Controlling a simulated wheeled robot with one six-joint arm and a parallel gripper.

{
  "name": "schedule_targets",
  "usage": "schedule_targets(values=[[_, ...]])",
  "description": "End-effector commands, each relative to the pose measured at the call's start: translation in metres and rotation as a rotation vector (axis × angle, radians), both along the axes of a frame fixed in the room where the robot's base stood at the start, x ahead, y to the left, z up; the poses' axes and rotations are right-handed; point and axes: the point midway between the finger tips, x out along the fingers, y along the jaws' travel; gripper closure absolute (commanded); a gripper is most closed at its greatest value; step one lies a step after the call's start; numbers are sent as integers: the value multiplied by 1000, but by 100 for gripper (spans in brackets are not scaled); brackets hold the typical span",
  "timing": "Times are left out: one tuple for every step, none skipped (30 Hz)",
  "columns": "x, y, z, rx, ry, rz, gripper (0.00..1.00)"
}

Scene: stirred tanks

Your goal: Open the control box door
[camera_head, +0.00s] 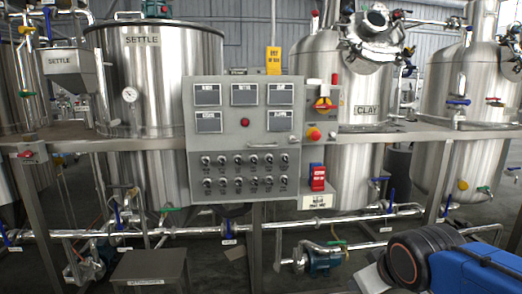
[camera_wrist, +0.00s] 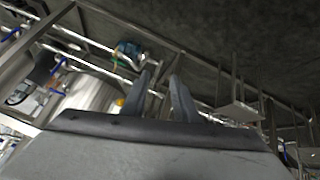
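The grey control box (camera_head: 232,135) stands upright in the middle of the head view, in front of the tanks. Its front door looks closed. The front carries several small display windows, a red button (camera_head: 245,122) and rows of black switches. The gripper is not visible in the head view.
A red-and-yellow rotary switch (camera_head: 323,103) and a red switch block (camera_head: 317,177) are right of the box. A steel rail (camera_head: 90,145) runs left of it. A low grey stand (camera_head: 150,266) and a pump (camera_head: 323,258) are on the floor below.

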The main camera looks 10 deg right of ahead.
Motion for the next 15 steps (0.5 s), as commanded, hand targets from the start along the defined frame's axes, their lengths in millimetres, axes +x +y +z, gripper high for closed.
schedule_targets(values=[[20,-1,8,-53,-58,55,73],[31,-2,14,-90,-95,90,73],[46,-1,23,-136,-146,136,73],[57,-1,29,-173,-182,171,73],[67,0,36,-209,-219,206,73],[81,2,45,-259,-269,252,73],[90,4,52,-297,-304,286,73],[100,6,59,-335,-342,319,73],[111,10,69,-387,-390,364,73],[119,13,76,-425,-426,396,73],[127,16,83,-465,-464,428,73],[137,22,93,-517,-513,471,73],[144,26,100,-557,-549,503,73],[151,31,108,-595,-588,533,73],[158,37,117,-649,-637,573,73]])
